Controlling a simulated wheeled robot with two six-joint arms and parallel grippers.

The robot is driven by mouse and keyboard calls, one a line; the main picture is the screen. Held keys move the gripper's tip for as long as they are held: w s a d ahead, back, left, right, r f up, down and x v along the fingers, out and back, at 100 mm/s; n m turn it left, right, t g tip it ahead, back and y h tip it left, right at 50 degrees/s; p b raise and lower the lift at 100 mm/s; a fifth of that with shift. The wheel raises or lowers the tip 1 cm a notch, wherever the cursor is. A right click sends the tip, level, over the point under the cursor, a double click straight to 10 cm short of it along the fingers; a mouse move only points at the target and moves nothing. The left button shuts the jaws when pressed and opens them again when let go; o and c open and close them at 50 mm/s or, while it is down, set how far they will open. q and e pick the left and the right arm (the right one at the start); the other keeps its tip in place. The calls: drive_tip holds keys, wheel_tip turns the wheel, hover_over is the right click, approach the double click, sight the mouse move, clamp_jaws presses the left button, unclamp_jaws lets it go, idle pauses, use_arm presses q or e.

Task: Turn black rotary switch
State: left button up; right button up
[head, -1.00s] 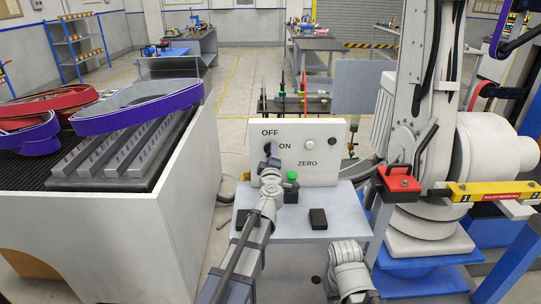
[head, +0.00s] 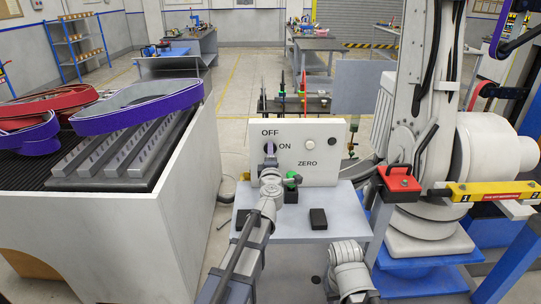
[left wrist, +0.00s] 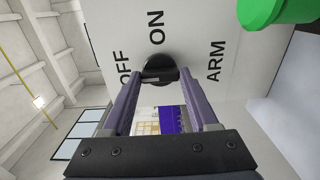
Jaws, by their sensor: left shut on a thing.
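The black rotary switch (left wrist: 159,67) is on a white panel (head: 325,170), between the fingers of my left gripper (left wrist: 161,77). OFF, ON and ARM labels surround it in the left wrist view. In the head view my left gripper (head: 270,151) is at the panel's left side, below OFF and beside ON. It covers most of the switch and the ARM label. The fingers are shut on the switch's grip. My right arm shows at the bottom of the head view, but its gripper cannot be seen.
A white button (head: 309,144) and a dark round part (head: 332,144) sit right of the switch, above ZERO. A black block (head: 318,219) lies on the grey table. A red box (head: 399,184) stands at right.

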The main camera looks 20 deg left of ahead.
use_arm(q)
drive_tip(key=o, duration=1.4)
drive_tip(key=v, duration=0.8)
